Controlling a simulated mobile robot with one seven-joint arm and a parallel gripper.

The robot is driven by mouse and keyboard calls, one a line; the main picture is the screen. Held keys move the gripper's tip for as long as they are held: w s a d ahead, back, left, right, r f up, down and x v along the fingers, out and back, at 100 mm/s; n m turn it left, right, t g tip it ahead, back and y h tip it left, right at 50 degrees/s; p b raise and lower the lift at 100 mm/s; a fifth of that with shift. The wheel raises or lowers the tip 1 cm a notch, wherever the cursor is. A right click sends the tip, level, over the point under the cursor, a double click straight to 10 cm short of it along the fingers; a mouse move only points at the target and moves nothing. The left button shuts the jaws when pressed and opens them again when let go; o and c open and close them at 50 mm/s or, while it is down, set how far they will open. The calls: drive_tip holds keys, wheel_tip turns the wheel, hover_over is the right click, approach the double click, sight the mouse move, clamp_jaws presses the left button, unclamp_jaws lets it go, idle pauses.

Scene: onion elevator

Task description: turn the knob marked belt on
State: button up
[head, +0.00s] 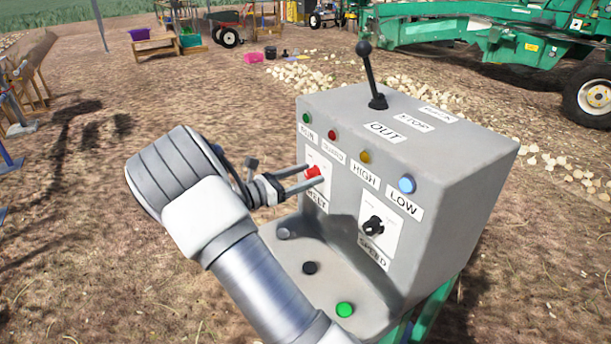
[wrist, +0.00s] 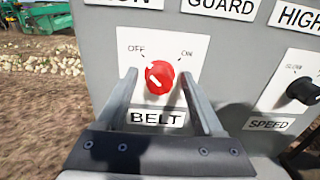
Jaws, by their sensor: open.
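The red belt knob (head: 313,171) sits on a white plate on the front of the grey control box (head: 450,190). In the wrist view the knob (wrist: 159,77) has a white pointer line slanting to the upper left, toward the OFF mark. The ON mark is at its upper right, and the BELT label (wrist: 157,118) is below. My gripper (head: 316,178) is open, with its fingers pointing at the panel. In the wrist view the two fingers (wrist: 159,92) stand left and right of the knob, with gaps showing. Whether the fingertips reach the plate is hard to tell.
A black speed knob (head: 374,226) is to the right on the same panel. Coloured lamps run above it, including a blue one (head: 407,184). A black lever (head: 371,75) stands on top. A green button (head: 344,309) is on the lower ledge.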

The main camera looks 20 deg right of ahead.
clamp_jaws()
drive_tip(key=shift+m, duration=0.3)
drive_tip(key=m+b, duration=0.1)
drive_tip(key=m, duration=0.1)
drive_tip(key=m+b, duration=0.2)
drive_tip(key=shift+f+m, duration=0.2)
drive_tip(key=shift+m, duration=0.1)
drive_tip(key=m+b, duration=0.3)
drive_tip(key=m, duration=0.1)
drive_tip(key=shift+s+m, duration=0.1)
drive_tip(key=shift+m, duration=0.2)
drive_tip(key=m+b, duration=0.5)
drive_tip(key=shift+f, duration=0.15)
drive_tip(key=shift+m+b, duration=1.3)
drive_tip(key=shift+m, duration=0.2)
drive_tip(key=shift+r, duration=0.2)
